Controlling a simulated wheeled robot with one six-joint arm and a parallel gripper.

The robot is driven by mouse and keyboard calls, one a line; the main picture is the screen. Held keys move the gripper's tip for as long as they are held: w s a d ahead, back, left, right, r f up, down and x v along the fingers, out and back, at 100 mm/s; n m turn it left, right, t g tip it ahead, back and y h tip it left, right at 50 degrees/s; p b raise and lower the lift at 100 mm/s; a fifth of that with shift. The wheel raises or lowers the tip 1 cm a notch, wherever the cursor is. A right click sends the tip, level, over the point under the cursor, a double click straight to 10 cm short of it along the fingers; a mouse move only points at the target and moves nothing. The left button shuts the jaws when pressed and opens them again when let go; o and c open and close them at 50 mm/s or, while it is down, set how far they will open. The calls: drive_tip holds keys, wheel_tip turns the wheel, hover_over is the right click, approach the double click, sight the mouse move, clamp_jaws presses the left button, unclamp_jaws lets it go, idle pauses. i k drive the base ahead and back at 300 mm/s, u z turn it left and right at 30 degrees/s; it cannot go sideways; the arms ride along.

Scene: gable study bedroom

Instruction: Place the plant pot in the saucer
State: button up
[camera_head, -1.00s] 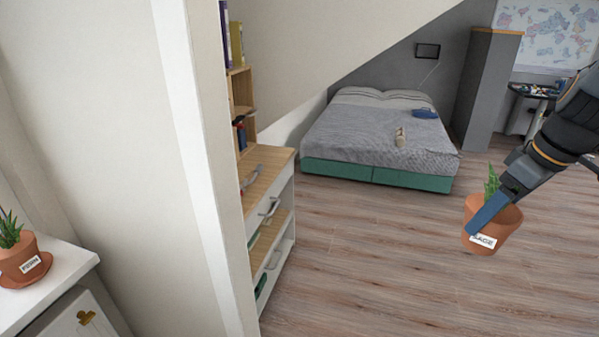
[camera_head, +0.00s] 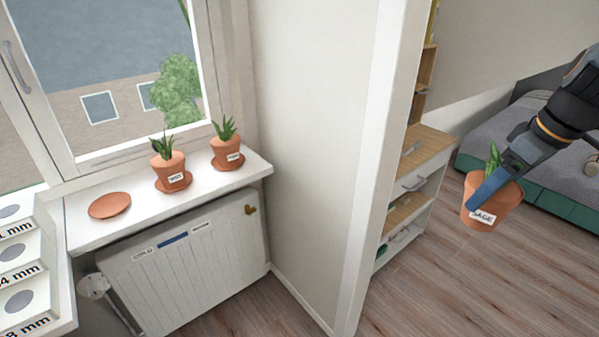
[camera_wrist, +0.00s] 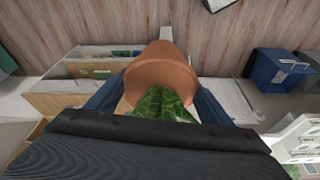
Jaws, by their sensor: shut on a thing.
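My gripper (camera_head: 497,187) is shut on a terracotta plant pot (camera_head: 487,203) labelled SAGE, with a green plant in it. It holds the pot in the air over the floor, at the right of the head view. The wrist view shows the pot (camera_wrist: 161,76) between the blue fingers, with its leaves toward the camera. An empty terracotta saucer (camera_head: 110,205) lies on the white windowsill (camera_head: 82,232) at the left of the head view, well apart from the pot. The finger on the pot's far side is hidden in the head view.
Two other potted plants stand in saucers on the sill, one in the middle (camera_head: 170,167) and one at its right end (camera_head: 227,150). A radiator (camera_head: 190,262) is below the sill. A white wall edge (camera_head: 362,170) stands between sill and pot. Labelled boxes (camera_head: 25,265) are at far left.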

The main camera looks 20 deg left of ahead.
sight(110, 207)
drive_tip(key=u, duration=2)
drive_tip(key=i, duration=1.65)
